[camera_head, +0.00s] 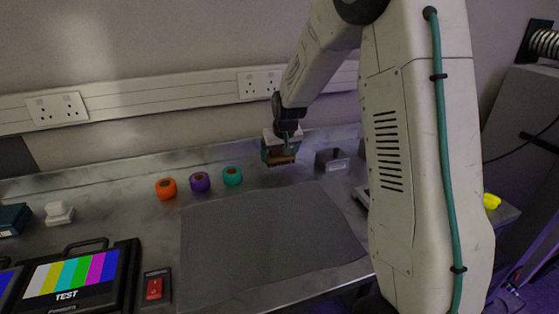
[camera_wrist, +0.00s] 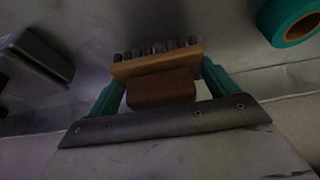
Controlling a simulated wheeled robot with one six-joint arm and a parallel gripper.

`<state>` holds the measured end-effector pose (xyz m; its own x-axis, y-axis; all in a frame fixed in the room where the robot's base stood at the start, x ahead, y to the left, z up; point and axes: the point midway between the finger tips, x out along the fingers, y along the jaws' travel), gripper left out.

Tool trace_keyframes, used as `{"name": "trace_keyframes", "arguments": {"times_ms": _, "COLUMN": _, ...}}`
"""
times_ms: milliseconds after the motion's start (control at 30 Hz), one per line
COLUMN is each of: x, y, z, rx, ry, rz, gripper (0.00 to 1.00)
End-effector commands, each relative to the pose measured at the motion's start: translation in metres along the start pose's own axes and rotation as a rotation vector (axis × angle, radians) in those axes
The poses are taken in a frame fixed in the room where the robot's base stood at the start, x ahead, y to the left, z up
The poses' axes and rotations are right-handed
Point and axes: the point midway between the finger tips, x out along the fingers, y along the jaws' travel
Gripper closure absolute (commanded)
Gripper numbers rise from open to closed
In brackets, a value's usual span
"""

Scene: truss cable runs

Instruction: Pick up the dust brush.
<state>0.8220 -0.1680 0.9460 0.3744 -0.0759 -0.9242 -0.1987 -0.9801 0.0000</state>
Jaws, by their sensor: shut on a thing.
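The dust brush (camera_wrist: 158,86) is a brown wooden block with a row of dark bristle tufts along one side. In the wrist view it sits between the two teal fingers of my gripper (camera_wrist: 160,92), which are shut on it. In the head view the brush (camera_head: 283,158) shows as a small brown piece under my gripper (camera_head: 280,152), near the back of the grey bench. Its bristles point down there. I cannot tell for sure whether they touch the bench.
Orange (camera_head: 166,189), purple (camera_head: 200,182) and teal (camera_head: 232,176) tape rolls stand left of my gripper. A dark grey block-like holder (camera_head: 332,160) stands close on the right. A grey mat (camera_head: 265,240) lies clear in front. A test monitor (camera_head: 75,280) and red switch (camera_head: 155,288) are front left.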

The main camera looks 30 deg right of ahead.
Motion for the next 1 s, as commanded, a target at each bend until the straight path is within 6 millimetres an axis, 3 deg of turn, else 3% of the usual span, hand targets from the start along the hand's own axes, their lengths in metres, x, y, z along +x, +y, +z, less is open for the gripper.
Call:
{"name": "trace_keyframes", "arguments": {"times_ms": 33, "x": -0.008, "y": 0.003, "z": -0.001, "rx": 0.002, "ry": 0.003, "rz": 0.001, "gripper": 0.38}}
{"name": "trace_keyframes", "arguments": {"times_ms": 600, "x": -0.053, "y": 0.08, "z": 0.085, "rx": 0.004, "ry": 0.001, "rz": 0.002, "gripper": 0.38}}
{"name": "trace_keyframes", "arguments": {"times_ms": 1000, "x": -0.065, "y": 0.1, "z": 0.107, "rx": 0.001, "ry": 0.001, "rz": 0.0, "gripper": 0.38}}
